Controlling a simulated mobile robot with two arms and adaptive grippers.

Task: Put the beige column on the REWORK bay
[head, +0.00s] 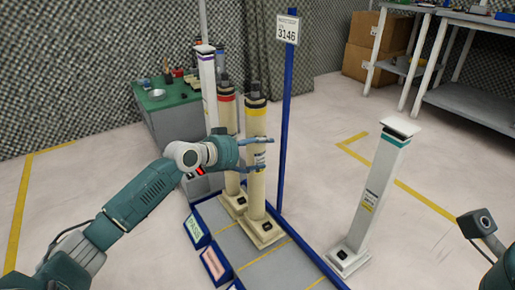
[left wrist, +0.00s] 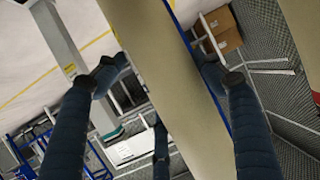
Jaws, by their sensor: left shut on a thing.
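A tall beige column with a yellow band (head: 256,190) stands upright, its square base on the grey bay platform (head: 239,244). My left gripper (head: 258,154) is shut on its upper half. In the left wrist view the beige column (left wrist: 165,90) runs between the fingers (left wrist: 163,70). A second beige column with a red band (head: 229,120) stands just behind and left of it, partly hidden. A green-edged sign (head: 195,230) and a pinkish sign (head: 213,265) sit on the platform's left edge. Their lettering is too small to read surely.
A blue post with a 3146 sign (head: 287,29) rises behind the platform. A white column with a teal band (head: 374,203) stands to the right. A white column with a purple band (head: 208,85) stands behind, by a green-topped bench (head: 165,98). Open floor lies beyond.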

